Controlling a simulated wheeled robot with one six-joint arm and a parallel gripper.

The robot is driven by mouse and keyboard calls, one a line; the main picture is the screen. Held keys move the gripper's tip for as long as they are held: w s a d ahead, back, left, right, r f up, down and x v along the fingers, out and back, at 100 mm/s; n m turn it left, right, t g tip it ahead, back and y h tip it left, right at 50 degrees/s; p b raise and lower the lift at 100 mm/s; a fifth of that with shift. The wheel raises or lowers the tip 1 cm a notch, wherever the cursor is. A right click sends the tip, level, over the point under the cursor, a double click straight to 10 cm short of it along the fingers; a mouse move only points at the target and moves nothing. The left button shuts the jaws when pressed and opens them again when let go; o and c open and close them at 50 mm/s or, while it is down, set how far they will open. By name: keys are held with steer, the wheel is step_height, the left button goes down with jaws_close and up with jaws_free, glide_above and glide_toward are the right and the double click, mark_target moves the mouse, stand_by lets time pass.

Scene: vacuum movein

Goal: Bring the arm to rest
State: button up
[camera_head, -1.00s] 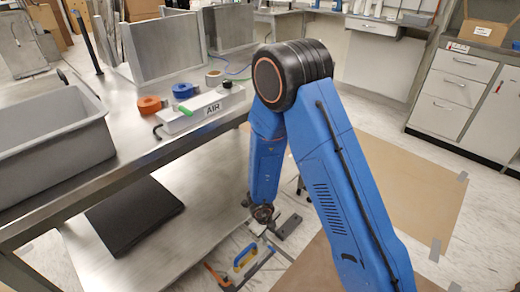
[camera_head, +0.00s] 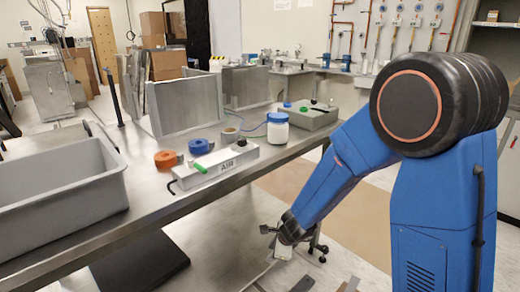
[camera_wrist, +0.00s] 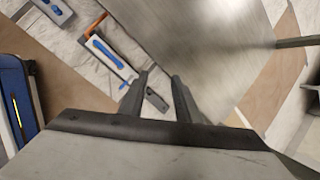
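My blue arm rises at the right of the head view, bends at a large black joint and slopes down to the left. My gripper (camera_head: 274,241) is at its lower end, beside the front edge of the steel workbench (camera_head: 150,215) and below its top. In the wrist view my gripper's two dark fingers (camera_wrist: 160,82) stand apart with a gap between them. Nothing is held between them. Floor and a small dark piece show beyond the fingers.
The bench holds a grey bin (camera_head: 60,205), a white AIR box (camera_head: 215,166), orange tape (camera_head: 165,159), blue tape (camera_head: 199,147) and a blue-lidded jar (camera_head: 277,132). The bench edge is close to my gripper.

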steer(key=s+d+r+n+y, duration=0.1)
steer(key=s+d+r+n, duration=0.1)
steer(key=s+r+n, duration=0.3)
steer(key=s+d+r+n, duration=0.1)
steer(key=d+r+n, duration=0.15)
steer(key=r, duration=0.55)
steer(key=s+d+r+n+y, duration=0.1)
steer(key=s+d+r+n, duration=0.25)
steer(key=r, duration=0.25)
steer(key=s+d+r+n+h, duration=0.2)
steer(key=s+d+r+n, duration=0.1)
steer(key=s+d, duration=0.5)
steer(key=s+d+r+n+h, duration=0.3)
steer(key=s+d+r+n, duration=0.1)
steer(key=s+d, duration=0.4)
steer(key=shift+s+d+n+t, duration=0.35)
steer(key=shift+s+n, duration=0.35)
steer(key=shift+s, duration=0.55)
